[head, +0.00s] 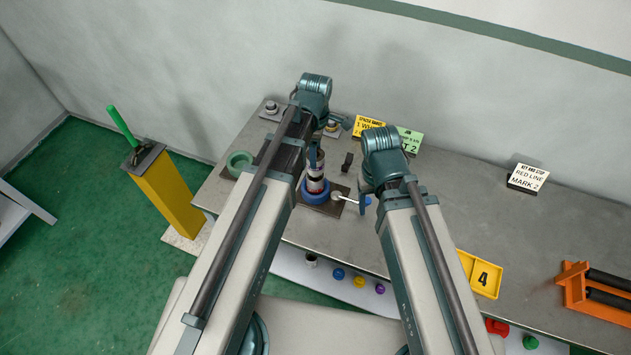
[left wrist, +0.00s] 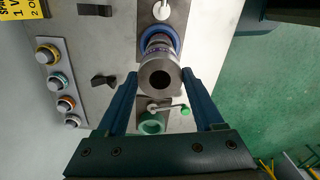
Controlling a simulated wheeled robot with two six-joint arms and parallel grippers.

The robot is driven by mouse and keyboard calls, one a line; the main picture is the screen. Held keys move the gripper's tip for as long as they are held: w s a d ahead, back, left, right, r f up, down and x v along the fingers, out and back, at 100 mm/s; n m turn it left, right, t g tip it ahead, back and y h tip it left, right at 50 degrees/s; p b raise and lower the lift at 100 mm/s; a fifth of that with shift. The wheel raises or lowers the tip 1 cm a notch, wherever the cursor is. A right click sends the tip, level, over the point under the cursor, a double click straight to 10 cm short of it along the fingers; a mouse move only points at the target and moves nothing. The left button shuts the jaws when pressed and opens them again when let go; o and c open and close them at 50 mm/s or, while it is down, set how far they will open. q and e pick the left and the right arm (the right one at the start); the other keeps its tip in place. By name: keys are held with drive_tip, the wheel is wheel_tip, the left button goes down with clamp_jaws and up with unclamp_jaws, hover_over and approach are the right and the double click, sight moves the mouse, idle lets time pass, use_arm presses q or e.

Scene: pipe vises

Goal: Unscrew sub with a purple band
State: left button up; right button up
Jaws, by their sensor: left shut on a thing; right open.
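The sub with the purple band (left wrist: 158,75) stands upright in the blue ring-shaped vise, its round bored end facing the left wrist camera. It also shows in the head view (head: 316,172), partly covered by my arm. My left gripper (left wrist: 160,76) is shut on the sub, with one finger on each side. The blue vise (head: 315,195) sits on a dark plate, and its pale handle with a blue knob (head: 366,200) points right. My right gripper (head: 382,158) hangs just right of the vise, apart from the sub; it is open, its fingertips mostly hidden.
A green vise (head: 238,161) stands left of the blue one. Several other banded subs (left wrist: 53,80) stand in a row at the back. Signs (head: 527,178) stand along the wall. A yellow tray (head: 483,276) and an orange rack (head: 575,290) lie right. The bench's middle right is clear.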

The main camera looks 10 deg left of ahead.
use_arm(q)
drive_tip(key=shift+r+p, duration=0.85)
drive_tip(key=shift+r, duration=0.2)
